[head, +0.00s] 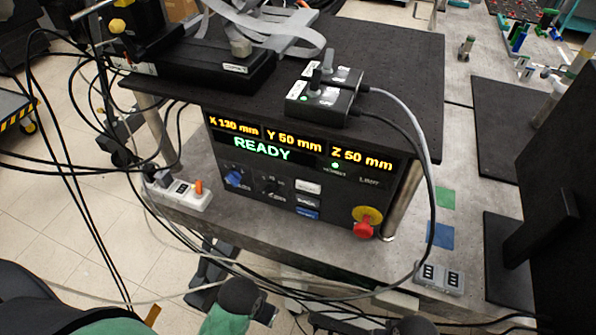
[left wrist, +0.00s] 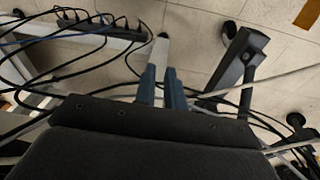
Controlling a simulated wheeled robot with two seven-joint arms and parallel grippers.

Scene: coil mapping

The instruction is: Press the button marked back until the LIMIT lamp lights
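The control console (head: 225,155) stands under the black tabletop in the head view. Its display (head: 262,149) reads X 130 mm, Y 50 mm, Z 50 mm and READY. A column of small buttons, white (head: 308,187), dark (head: 308,201) and blue (head: 306,214), sits below; their labels are too small to read. The LIMIT label (head: 369,181) shows no lit lamp beside it. A small green lamp (head: 335,166) glows to its left. My left gripper (left wrist: 162,88) shows two blue-grey fingers apart, with nothing held, above the floor. My right gripper is not seen.
A red knob on a yellow disc (head: 365,221) juts from the console's lower right. Loose black cables hang at left and loop past the right side. A power strip (head: 183,192) lies at the left. A grey switch box (head: 440,279) sits at lower right.

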